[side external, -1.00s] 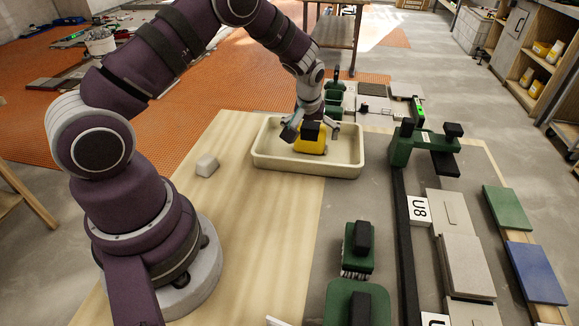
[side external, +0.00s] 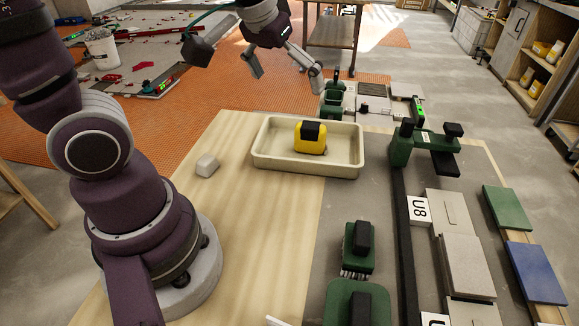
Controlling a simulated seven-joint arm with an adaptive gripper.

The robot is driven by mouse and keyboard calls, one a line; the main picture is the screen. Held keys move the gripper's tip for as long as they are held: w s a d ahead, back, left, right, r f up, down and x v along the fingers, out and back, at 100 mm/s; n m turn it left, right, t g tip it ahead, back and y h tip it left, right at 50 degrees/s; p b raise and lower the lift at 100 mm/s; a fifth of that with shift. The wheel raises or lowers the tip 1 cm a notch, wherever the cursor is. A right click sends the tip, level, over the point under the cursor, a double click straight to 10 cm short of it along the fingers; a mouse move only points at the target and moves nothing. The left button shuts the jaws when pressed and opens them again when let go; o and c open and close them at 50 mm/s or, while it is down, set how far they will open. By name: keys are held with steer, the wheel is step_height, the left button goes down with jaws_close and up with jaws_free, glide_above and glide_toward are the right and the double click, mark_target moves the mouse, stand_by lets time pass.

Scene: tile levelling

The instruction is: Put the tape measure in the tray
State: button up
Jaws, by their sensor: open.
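The yellow and black tape measure (side external: 311,137) stands inside the cream tray (side external: 275,165), near the middle of its floor. The tray sits at the back of the wooden table. My gripper (side external: 285,82) is above and behind the tray, clear of the tape measure. Its fingers are spread apart with nothing between them.
A small pale block (side external: 207,165) lies on the wood left of the tray. A green clamp-like tool (side external: 424,148) stands to the right of the tray, and green tools with black knobs (side external: 359,248) are in front. Bare wood (side external: 262,230) lies in front of the tray.

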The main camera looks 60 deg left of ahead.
steer(key=s+d+m+t+h, duration=0.1)
steer(key=s+d+m, duration=0.2)
steer(key=s, duration=0.4)
steer(key=shift+s+r+m, duration=0.2)
steer(key=shift+s+m, duration=0.05)
steer(key=shift+m, duration=0.35)
